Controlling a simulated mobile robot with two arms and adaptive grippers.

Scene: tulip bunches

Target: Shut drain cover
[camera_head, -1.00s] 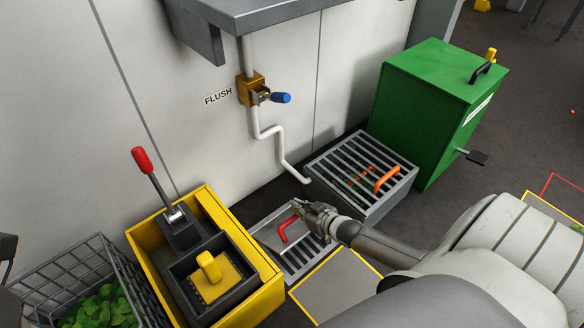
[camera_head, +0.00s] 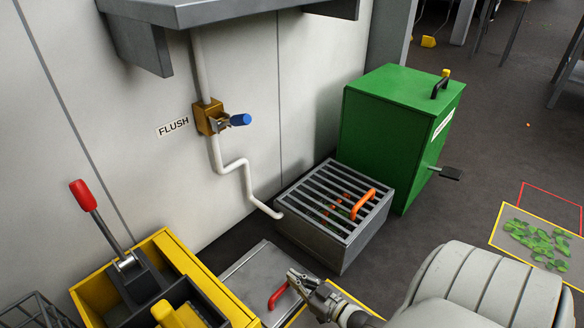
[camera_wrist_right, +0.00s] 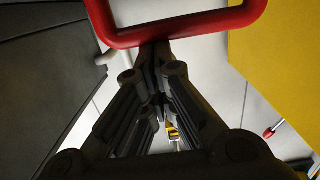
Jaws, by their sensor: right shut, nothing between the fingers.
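The drain cover (camera_head: 245,270) is a flat grey metal plate at floor level with a red handle (camera_head: 278,296), in the lower middle of the head view. My right gripper (camera_head: 294,277) is shut and empty, just right of the handle. In the right wrist view the red handle (camera_wrist_right: 180,32) crosses the top, right by the tips of my closed fingers (camera_wrist_right: 155,62). I cannot tell whether they touch it. The near part of the cover and any drain slots are hidden by my gripper and the frame edge. My left gripper is not in view.
A grated grey box (camera_head: 330,245) with an orange handle (camera_head: 364,204) stands right behind the cover, and a green bin (camera_head: 385,140) beyond it. A yellow box (camera_head: 100,285) with a red-knobbed lever (camera_head: 83,196) is close on the left. A white pipe (camera_head: 248,185) runs down the wall.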

